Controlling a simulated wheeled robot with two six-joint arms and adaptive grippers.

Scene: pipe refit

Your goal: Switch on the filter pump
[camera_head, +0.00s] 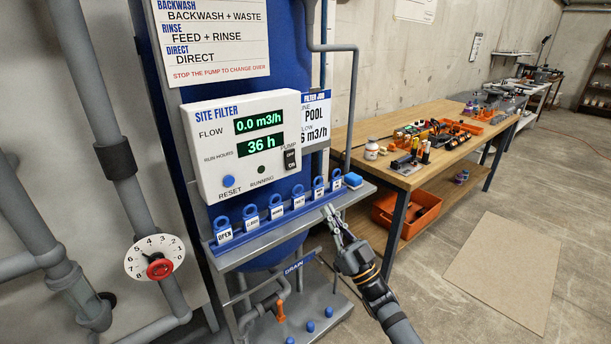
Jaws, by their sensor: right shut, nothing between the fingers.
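The site filter control box (243,146) is a white panel on the blue filter tank. Its displays read 0.0 m3/h and 36 h. The black pump switch (290,159), marked OFF and ON, is at the box's right side; its position is too small to tell. The running lamp (261,170) looks dark. The blue reset button (229,180) is at the lower left. My right gripper (329,213) is shut and empty, just in front of the tag shelf, below and right of the switch, apart from it. My left gripper is not in view.
A shelf (299,222) with several blue tags runs below the box. A dial with a red knob (160,268) and grey pipes stand at left. A wooden workbench (441,163) with tools is at right, an orange crate (407,211) beneath. Open floor lies at right.

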